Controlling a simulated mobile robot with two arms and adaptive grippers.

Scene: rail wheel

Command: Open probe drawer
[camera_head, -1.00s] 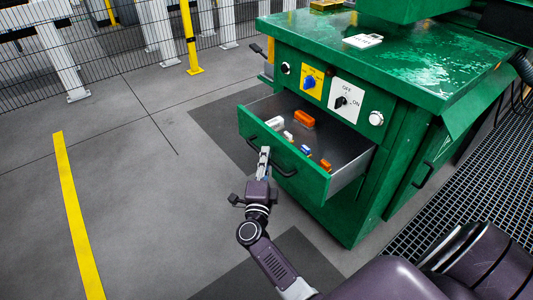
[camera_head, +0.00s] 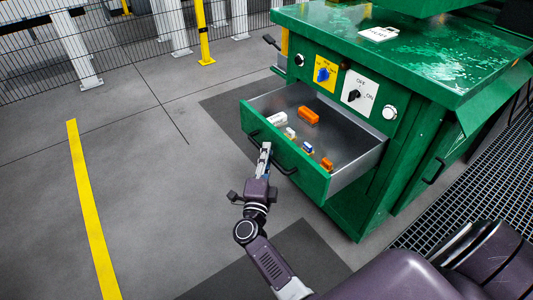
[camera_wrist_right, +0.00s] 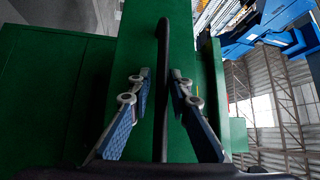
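The probe drawer (camera_head: 290,150) is a green-fronted, grey-metal drawer, pulled well out of the green cabinet (camera_head: 410,140). Its black bar handle (camera_head: 284,168) is on the front and also shows in the right wrist view (camera_wrist_right: 162,60). My right gripper (camera_head: 265,152) is at the handle's left part. In the wrist view its two fingers (camera_wrist_right: 161,78) lie close on either side of the bar and look shut on it. The exact contact is hard to see. My left gripper is not in view.
The drawer holds an orange block (camera_head: 308,115), a white block (camera_head: 277,119) and several small pieces. Knobs and switches (camera_head: 355,95) sit above it. A yellow floor line (camera_head: 92,210) runs at left beside open floor. A grating (camera_head: 450,190) lies at right.

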